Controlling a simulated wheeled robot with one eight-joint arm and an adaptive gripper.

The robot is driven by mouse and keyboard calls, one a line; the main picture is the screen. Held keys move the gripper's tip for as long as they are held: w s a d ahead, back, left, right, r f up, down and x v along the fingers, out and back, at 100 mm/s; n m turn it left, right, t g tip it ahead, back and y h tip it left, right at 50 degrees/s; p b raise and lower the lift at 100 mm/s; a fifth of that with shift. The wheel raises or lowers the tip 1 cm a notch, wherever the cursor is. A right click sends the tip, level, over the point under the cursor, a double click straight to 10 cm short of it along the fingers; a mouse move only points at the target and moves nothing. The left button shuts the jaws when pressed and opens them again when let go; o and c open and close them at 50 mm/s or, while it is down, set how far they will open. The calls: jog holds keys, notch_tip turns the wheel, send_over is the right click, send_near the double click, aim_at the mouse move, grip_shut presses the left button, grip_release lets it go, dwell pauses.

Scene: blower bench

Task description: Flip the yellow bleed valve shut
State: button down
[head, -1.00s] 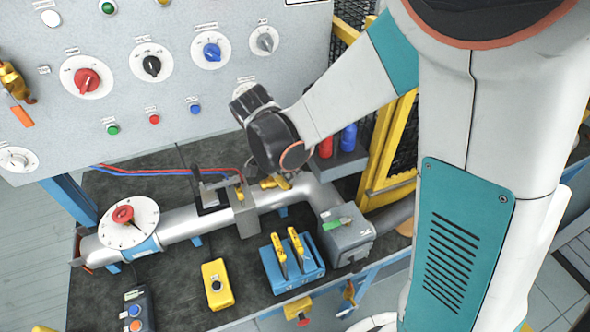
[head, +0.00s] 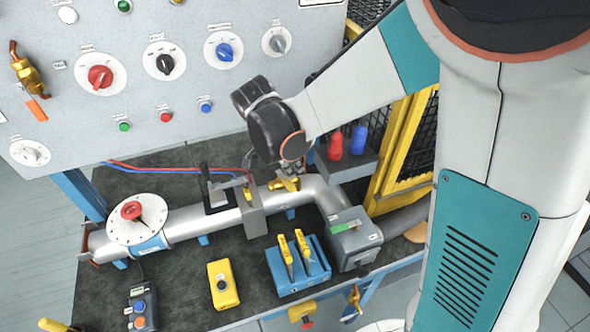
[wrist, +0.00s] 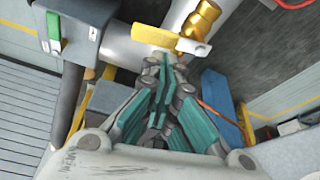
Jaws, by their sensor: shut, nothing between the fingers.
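The yellow bleed valve (head: 285,184) sits on top of the silver pipe, right of the grey bracket, in the head view. In the wrist view its brass body (wrist: 204,20) is at the top, and its flat yellow lever (wrist: 155,37) reaches left from it across the pipe. My gripper (wrist: 165,66) is shut and empty, with its fingertips just below the lever in the picture. I cannot tell whether they touch it. In the head view my wrist is above the valve and partly hides the fingers.
The silver pipe (head: 185,222) runs along the dark bench. A grey box (head: 352,240) stands at its right end, with a blue block with yellow levers (head: 284,278) in front. The grey control panel (head: 200,120) rises behind. Red and blue bottles (head: 335,146) stand close by on the right.

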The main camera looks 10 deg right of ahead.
aim_at(289, 180)
jog(key=v, duration=0.3)
jog(key=shift+s+a+r, duration=0.1)
jog(key=shift+s+r, duration=0.05)
jog(key=shift+r, duration=0.25)
jog(key=s+a, duration=0.3)
jog(key=a, duration=0.8)
jog(key=shift+s+f, duration=0.25)
jog(key=shift+s, duration=0.1)
jog(key=shift+a, duration=0.15)
